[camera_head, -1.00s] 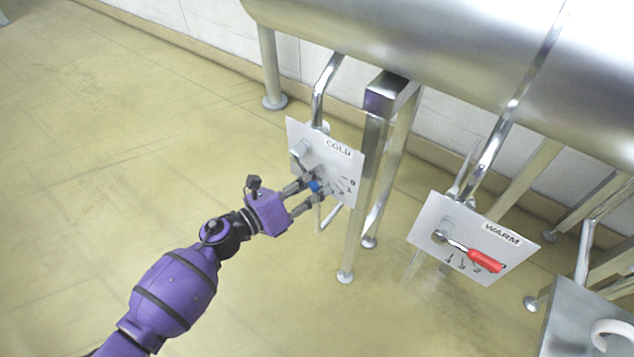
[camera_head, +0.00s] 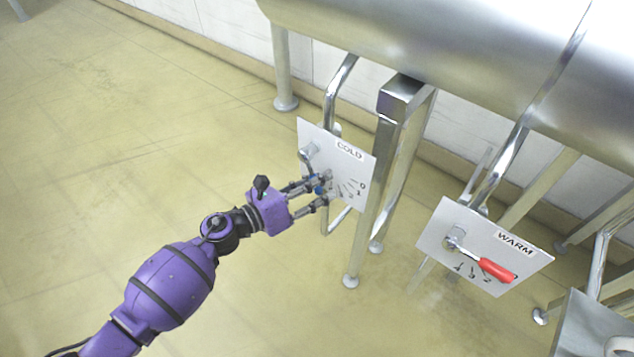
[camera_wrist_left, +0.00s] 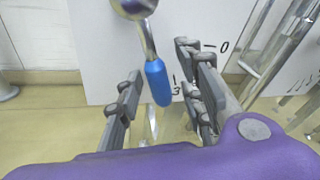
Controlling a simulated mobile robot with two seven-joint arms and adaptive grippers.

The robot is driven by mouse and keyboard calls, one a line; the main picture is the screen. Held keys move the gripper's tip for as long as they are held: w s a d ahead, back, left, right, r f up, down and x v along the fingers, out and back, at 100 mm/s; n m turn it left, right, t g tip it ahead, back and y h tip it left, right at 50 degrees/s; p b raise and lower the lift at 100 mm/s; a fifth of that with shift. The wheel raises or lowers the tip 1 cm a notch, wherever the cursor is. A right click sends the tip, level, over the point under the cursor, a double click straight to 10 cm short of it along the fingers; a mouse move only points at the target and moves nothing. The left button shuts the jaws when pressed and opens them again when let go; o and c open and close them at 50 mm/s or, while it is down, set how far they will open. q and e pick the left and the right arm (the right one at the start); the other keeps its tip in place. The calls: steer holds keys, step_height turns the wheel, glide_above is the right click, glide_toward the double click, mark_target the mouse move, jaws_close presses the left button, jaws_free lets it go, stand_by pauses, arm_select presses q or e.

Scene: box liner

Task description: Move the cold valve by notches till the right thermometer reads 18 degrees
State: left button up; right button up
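The cold valve is a metal lever with a blue handle (camera_wrist_left: 157,82) on a white plate marked COLD (camera_head: 350,152). In the wrist view the handle hangs down, slightly tilted, beside the notch numbers. My left gripper (camera_head: 321,190) is at the cold plate, its fingers on either side of the blue handle. In the wrist view the left gripper (camera_wrist_left: 160,100) is open, with gaps between the handle and both fingers. The handle's tip hides part of the scale. My right gripper and the thermometers are not in view.
A warm valve with a red handle (camera_head: 497,270) sits on a second white plate (camera_head: 436,225) to the right. A metal post (camera_head: 366,200) stands just right of the cold plate. A large steel tank (camera_head: 450,50) is above. The floor at left is clear.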

arm_select(q)
steer(key=v, duration=1.1)
steer(key=shift+s+a, duration=0.2)
steer(key=shift+s, duration=0.05)
